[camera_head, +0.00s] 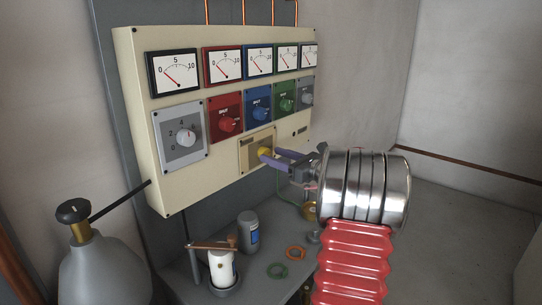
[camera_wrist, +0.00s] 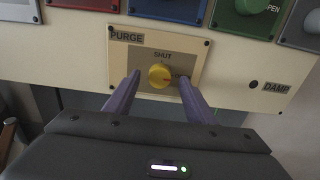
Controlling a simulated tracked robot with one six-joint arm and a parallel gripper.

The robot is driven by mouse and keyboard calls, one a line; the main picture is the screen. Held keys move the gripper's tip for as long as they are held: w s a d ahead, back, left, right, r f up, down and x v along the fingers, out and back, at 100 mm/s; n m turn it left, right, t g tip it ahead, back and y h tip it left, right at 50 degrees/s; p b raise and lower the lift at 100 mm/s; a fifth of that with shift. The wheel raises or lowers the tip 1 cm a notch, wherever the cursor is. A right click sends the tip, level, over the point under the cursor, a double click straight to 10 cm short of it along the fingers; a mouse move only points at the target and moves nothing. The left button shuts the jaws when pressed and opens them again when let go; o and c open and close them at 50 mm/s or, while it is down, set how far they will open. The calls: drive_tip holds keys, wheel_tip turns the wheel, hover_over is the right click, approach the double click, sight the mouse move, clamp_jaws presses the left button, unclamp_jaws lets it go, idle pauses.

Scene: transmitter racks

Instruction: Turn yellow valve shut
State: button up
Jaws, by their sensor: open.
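The yellow valve (camera_wrist: 159,76) is a small round knob on a tan plate marked PURGE (camera_wrist: 142,50), with SHUT printed above it. A dark mark on the knob points to the right, not up at SHUT. In the head view the yellow valve (camera_head: 265,153) sits low on the cream panel (camera_head: 222,182). My gripper (camera_wrist: 159,80) is open, with one purple finger on each side of the knob. I cannot tell whether the fingers touch it. In the head view my gripper (camera_head: 277,158) reaches the panel from the right.
Red (camera_head: 226,118), blue (camera_head: 258,105) and green (camera_head: 284,98) knobs sit above the valve, with a grey dial (camera_head: 182,136) at left. Below, a shelf holds a grey canister (camera_head: 248,232), a white cylinder (camera_head: 222,268) and rings (camera_head: 277,270). A grey flask (camera_head: 95,272) stands left.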

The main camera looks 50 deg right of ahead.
drive_tip(key=shift+w, duration=1.1)
drive_tip(key=shift+c, duration=0.5)
drive_tip(key=c, duration=0.9)
